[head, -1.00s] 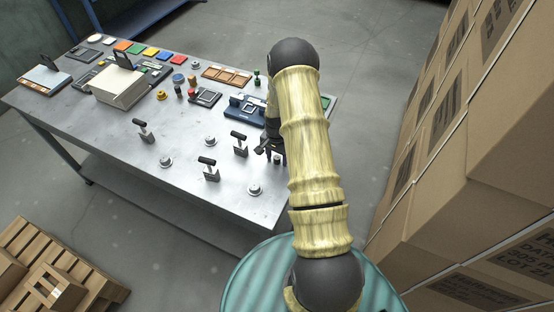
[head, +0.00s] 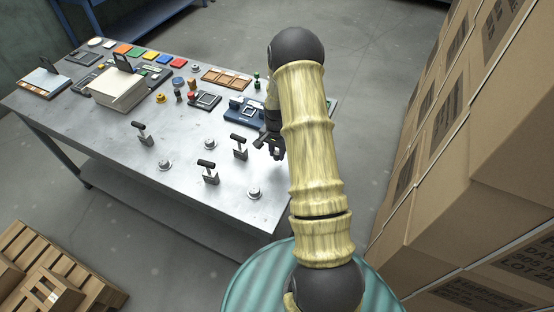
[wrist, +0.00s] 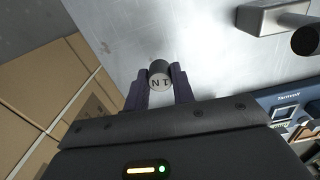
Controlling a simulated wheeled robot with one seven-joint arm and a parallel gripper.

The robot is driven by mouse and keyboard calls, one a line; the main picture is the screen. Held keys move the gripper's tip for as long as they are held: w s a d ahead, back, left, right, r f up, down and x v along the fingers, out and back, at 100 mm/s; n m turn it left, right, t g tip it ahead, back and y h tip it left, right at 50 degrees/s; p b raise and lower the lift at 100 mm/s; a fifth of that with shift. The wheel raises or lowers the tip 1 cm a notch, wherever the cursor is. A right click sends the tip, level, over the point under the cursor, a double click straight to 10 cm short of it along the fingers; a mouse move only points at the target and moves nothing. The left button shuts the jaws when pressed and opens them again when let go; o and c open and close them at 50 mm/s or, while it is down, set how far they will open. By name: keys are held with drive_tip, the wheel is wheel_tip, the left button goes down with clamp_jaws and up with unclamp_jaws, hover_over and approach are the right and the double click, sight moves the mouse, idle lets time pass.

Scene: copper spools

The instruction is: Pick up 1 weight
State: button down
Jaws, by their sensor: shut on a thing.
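In the wrist view, my gripper (wrist: 159,84) is shut on a small grey cylindrical weight (wrist: 159,72). The weight's end face carries dark marking that reads like "1N" upside down. One dark finger touches it on each side. In the head view my gripper (head: 272,144) is over the right part of the metal table (head: 120,150), and the weight (head: 277,154) is small and partly hidden by the gripper and arm. In the wrist view the weight appears against the bare tabletop; its height above it is hard to tell.
Several black-handled T-shaped pieces (head: 208,170) and round metal pieces (head: 254,193) stand on the table near the gripper. A blue device (head: 243,113) sits just behind it. Stacked cardboard boxes (head: 440,150) rise to the right. A pallet (head: 45,265) lies at the lower left.

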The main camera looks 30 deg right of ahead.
sight(277, 152)
wheel_tip(277, 152, up, 6)
drive_tip(key=shift+f+b, duration=0.1)
drive_tip(key=shift+b, duration=0.55)
